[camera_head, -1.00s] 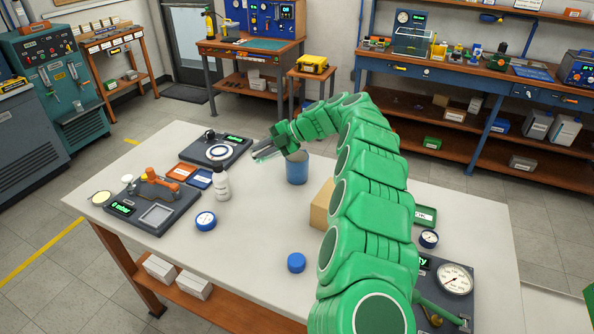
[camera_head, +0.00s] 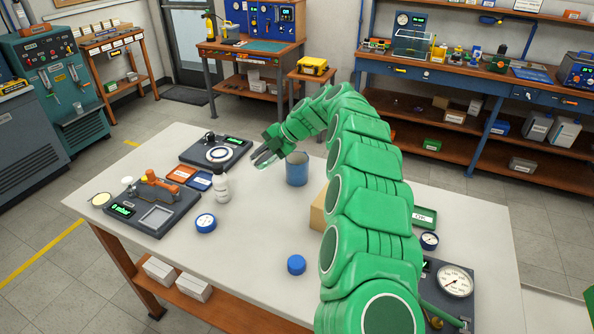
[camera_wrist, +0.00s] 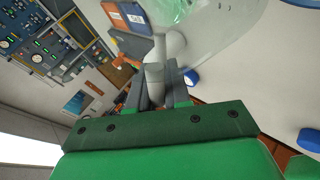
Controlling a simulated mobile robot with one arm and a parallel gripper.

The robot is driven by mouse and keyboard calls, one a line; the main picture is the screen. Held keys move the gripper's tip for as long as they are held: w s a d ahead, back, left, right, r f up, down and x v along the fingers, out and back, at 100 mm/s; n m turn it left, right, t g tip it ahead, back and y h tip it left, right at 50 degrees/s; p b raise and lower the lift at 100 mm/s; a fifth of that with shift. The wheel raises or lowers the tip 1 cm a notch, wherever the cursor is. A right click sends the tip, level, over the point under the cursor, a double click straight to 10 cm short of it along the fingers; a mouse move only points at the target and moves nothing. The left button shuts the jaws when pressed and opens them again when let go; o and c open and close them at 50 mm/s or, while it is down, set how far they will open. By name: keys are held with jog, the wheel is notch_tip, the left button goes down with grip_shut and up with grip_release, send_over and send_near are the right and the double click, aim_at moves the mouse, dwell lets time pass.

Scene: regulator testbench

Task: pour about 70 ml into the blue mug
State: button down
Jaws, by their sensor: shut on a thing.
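The blue mug (camera_head: 297,172) stands upright on the white table, open at the top; a blue curved edge at the top right of the wrist view (camera_wrist: 300,3) seems to be its rim. My gripper (camera_head: 264,158) is just left of the mug, above the table. In the wrist view its dark fingers (camera_wrist: 160,82) are closed on a clear vessel (camera_wrist: 200,28) with a green tint. Only part of the vessel shows, so its fill and exact tilt cannot be told. The mug's inside level is hidden.
A white bottle (camera_head: 221,188) stands left of the gripper, near a round blue gauge (camera_head: 206,223). A round-plate device (camera_head: 222,154) and orange and blue trays lie behind. A cardboard box (camera_head: 318,212) is right of the mug. A blue cap (camera_head: 296,264) sits in front.

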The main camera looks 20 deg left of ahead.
aim_at(254, 163)
jog(key=shift+s+a+h, duration=0.1)
jog(key=shift+h, duration=0.3)
dwell(0.7)
jog(key=shift+s+a+r+t+h+b, duration=0.1)
jog(key=shift+a+t+h+b, duration=0.05)
jog(key=shift+t+h+b, duration=0.2)
jog(key=shift+s+a, duration=0.1)
jog(key=shift+s, duration=0.05)
jog(key=shift+s+a+f+t+h+b, duration=0.3)
jog(key=shift+f+h, duration=0.25)
jog(key=shift+f, duration=0.3)
jog(key=shift+s+a+f+t+h+b, duration=0.2)
jog(key=shift+a+f+h+b, duration=0.15)
jog(key=shift+f+h, duration=0.35)
jog(key=shift+s+a+f+t+h+b, duration=0.15)
jog(key=shift+a+f+t+h+b, duration=0.2)
jog(key=shift+f, duration=0.65)
jog(key=shift+s+a+f+t+h+b, duration=0.2)
jog(key=shift+a+t+h+b, duration=0.15)
jog(key=shift+h, duration=0.5)
jog(key=shift+s+a+f+t+h+b, duration=0.15)
jog(key=shift+a+f+t+h+b, duration=0.2)
jog(key=shift+h+b, duration=0.3)
jog(key=shift+n+h, duration=0.25)
jog(key=shift+n, duration=0.05)
jog(key=shift+f+b, duration=0.1)
jog(key=shift+b, duration=0.25)
